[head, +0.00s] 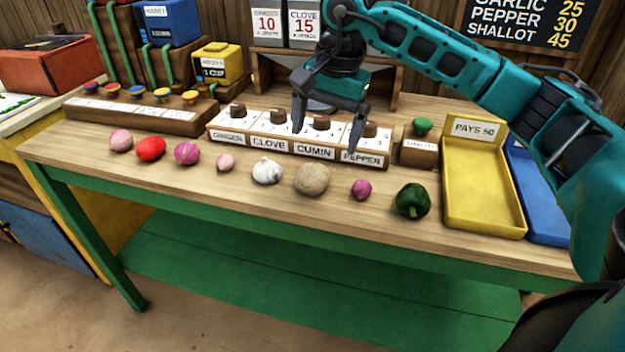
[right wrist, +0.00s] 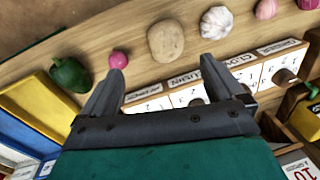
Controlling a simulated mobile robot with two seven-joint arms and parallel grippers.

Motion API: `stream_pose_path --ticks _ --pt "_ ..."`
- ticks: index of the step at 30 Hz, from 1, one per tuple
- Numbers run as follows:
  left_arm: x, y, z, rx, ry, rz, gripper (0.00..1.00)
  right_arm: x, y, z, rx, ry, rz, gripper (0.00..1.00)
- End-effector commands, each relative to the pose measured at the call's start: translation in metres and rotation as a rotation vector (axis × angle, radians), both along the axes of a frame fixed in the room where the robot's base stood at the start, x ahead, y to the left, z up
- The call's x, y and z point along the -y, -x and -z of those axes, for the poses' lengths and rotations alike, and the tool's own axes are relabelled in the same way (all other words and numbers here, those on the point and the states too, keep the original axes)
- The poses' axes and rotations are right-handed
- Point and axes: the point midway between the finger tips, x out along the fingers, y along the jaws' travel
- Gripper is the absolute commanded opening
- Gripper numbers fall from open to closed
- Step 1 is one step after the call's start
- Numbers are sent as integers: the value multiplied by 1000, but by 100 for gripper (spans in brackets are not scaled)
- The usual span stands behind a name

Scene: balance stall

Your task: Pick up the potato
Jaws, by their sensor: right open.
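The potato (head: 312,179) is a round tan-brown lump on the wooden table top, between the garlic bulb and a small pink-purple bulb. It also shows in the right wrist view (right wrist: 167,41), beyond my fingertips. My right gripper (head: 325,137) is open and empty, above the row of labelled white dials behind the potato. Its fingers point down towards the table, and they show in the right wrist view (right wrist: 158,65) apart with nothing between them. My left gripper is in neither view.
The garlic bulb (head: 267,171) is left of the potato; the small pink-purple bulb (head: 361,189) and a dark green pepper (head: 413,201) are right. Several pink and red vegetables lie further left. The dial box (head: 315,152) stands behind. A yellow tray (head: 484,190) is at right.

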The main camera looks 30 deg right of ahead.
Motion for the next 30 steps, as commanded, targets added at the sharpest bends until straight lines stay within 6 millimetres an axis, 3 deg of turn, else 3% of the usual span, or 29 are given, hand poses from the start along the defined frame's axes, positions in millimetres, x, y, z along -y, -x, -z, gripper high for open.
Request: stream_pose_path --ticks 1,6,16,24,30 --pt "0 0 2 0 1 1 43 -1 0 13 -6 -1 -1 96" --pt "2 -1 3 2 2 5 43 -4 -4 43 -5 -4 -1 96" --pt "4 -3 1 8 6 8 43 -7 -10 65 -3 -6 -1 96" --pt "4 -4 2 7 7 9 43 -11 -20 103 -4 -6 0 96" --pt "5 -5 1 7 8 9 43 -11 -21 107 -1 -7 -1 96"
